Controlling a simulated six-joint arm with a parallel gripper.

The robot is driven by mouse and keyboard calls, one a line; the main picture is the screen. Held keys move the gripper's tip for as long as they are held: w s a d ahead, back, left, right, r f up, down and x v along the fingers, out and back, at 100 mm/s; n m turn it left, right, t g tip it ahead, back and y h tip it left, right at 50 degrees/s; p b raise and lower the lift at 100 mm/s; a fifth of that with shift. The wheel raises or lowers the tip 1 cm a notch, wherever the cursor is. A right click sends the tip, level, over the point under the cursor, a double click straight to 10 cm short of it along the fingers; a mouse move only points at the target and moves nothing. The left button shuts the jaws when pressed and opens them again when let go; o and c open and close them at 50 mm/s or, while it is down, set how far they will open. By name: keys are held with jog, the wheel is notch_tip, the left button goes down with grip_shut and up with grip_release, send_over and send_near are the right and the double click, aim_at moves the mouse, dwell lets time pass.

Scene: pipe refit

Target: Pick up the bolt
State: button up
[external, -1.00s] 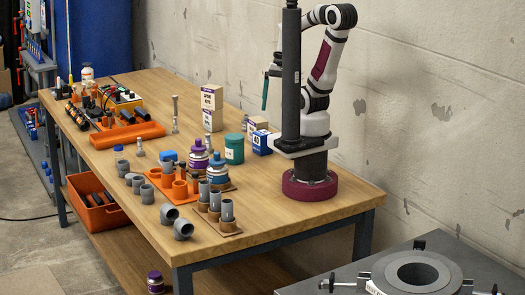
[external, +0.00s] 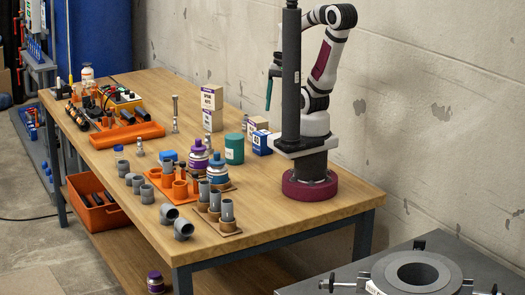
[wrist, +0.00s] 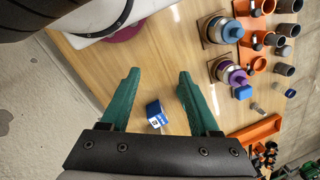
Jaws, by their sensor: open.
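Two grey metal pieces stand upright on the bench in the external view: a taller one (external: 175,114) near the middle and a shorter one (external: 140,148) to its front left. They look bolt-like, but I cannot tell for sure which is the bolt. In the wrist view a small metallic piece (wrist: 256,107) shows at the right, far from my fingers. My gripper (wrist: 156,76) has two teal fingers spread apart with nothing held between them. In the external view my gripper (external: 268,95) hangs high above the back of the bench.
A blue box (wrist: 155,113) shows between my fingers in the wrist view, below them. A teal canister (external: 234,149), boxes (external: 212,108), purple (external: 198,158) and blue bottles and grey pipe fittings (external: 168,214) crowd the bench. An orange tray (external: 136,134) lies further back. The wall is close behind.

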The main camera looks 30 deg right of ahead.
jog(key=m+h, duration=0.2)
jog(key=m, duration=1.4)
send_over(208, 136)
notch_tip(208, 136, down, 4)
jog(key=shift+m, duration=0.3)
jog(key=f, duration=1.4)
jog(key=shift+w+d+f, duration=0.1)
jog(key=shift+w+f, duration=0.15)
jog(key=shift+w, duration=0.15)
jog(key=shift+f, duration=0.5)
grip_shut()
